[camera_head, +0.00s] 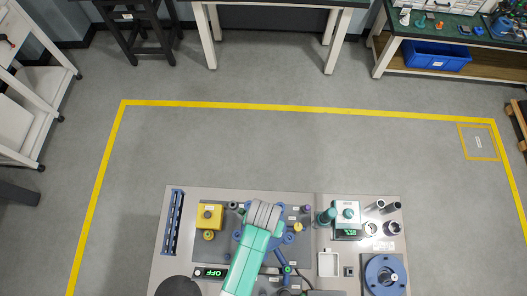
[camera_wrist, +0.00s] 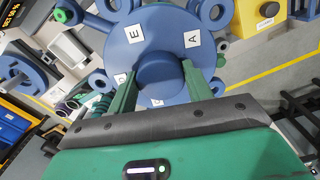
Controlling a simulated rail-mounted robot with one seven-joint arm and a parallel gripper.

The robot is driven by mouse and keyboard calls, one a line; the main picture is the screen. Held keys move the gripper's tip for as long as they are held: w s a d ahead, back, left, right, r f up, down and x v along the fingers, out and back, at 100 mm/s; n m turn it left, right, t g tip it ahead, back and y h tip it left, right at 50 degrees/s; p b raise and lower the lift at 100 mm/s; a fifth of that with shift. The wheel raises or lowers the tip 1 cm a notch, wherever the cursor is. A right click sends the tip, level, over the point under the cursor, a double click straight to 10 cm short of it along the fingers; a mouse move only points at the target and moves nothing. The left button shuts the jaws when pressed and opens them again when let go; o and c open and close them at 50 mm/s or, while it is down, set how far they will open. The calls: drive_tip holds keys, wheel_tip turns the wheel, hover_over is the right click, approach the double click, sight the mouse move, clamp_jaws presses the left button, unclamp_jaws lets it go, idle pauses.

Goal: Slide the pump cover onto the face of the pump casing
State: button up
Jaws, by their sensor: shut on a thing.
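The pump cover (camera_wrist: 135,45) is a blue disc with white letter labels and a raised round boss at its middle. In the wrist view my gripper (camera_wrist: 158,75) has its two green fingers on either side of that boss, shut on it. Blue lugs with round holes show around the disc; I cannot tell which belong to the cover and which to the casing behind it. The disc hides what lies directly behind, so I cannot tell whether it touches the casing. In the head view my arm covers most of this spot; only blue edges (camera_head: 288,238) show.
A yellow button box (camera_head: 209,215) stands left of my arm. A teal-topped unit (camera_head: 346,213), dark cylinders and a round blue flanged part (camera_head: 386,274) stand at the right. The floor behind the bench is clear.

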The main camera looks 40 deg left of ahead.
idle(0.6)
drive_tip(key=shift+f+b, duration=0.45)
drive_tip(key=shift+f, duration=0.4)
drive_tip(key=shift+f, duration=0.15)
drive_tip(key=shift+f, duration=0.45)
drive_tip(key=shift+f+b, duration=0.3)
drive_tip(key=shift+f, duration=0.4)
idle(1.1)
drive_tip(key=o, duration=1.5)
drive_tip(key=shift+r, duration=0.1)
